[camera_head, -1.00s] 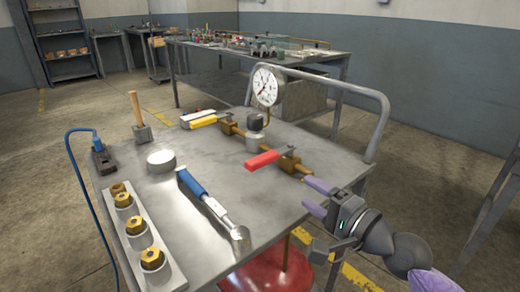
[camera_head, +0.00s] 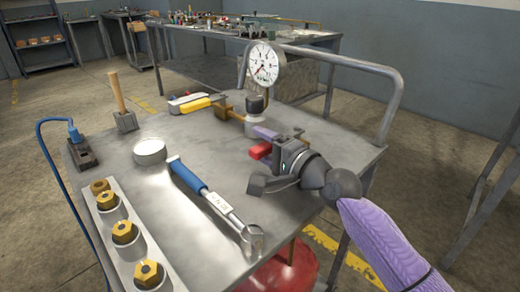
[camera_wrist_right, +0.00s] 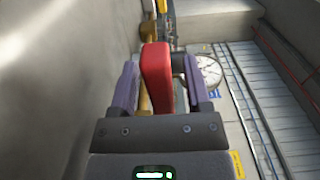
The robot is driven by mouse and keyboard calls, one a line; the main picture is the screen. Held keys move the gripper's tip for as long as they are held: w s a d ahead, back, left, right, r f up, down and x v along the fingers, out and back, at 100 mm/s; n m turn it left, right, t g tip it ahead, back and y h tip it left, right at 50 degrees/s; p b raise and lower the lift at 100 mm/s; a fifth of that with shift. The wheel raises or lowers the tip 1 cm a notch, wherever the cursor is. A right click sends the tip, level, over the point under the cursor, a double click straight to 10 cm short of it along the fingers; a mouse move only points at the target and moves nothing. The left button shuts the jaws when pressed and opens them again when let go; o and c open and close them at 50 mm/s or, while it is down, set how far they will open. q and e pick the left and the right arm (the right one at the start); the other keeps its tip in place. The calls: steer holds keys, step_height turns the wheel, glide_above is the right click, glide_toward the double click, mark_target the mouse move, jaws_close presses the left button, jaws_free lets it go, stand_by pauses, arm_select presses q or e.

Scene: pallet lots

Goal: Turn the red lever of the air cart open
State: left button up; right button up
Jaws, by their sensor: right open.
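The red lever (camera_head: 260,150) sits on the brass pipe of the air cart (camera_head: 200,225). My right gripper (camera_head: 266,141) is at the lever and covers much of it in the head view. In the right wrist view the red lever (camera_wrist_right: 156,75) stands between the two purple fingers of my right gripper (camera_wrist_right: 160,78). My left gripper is not in view.
A torque wrench with a blue handle (camera_head: 188,177), a round tin (camera_head: 150,151), a mallet (camera_head: 122,112) and a rack of brass fittings (camera_head: 112,228) are on the top. A rail (camera_head: 360,68) borders the far right side.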

steer(key=shift+w+a, duration=0.25)
steer(key=shift+a, duration=0.05)
jaws_close()
stand_by(1.2)
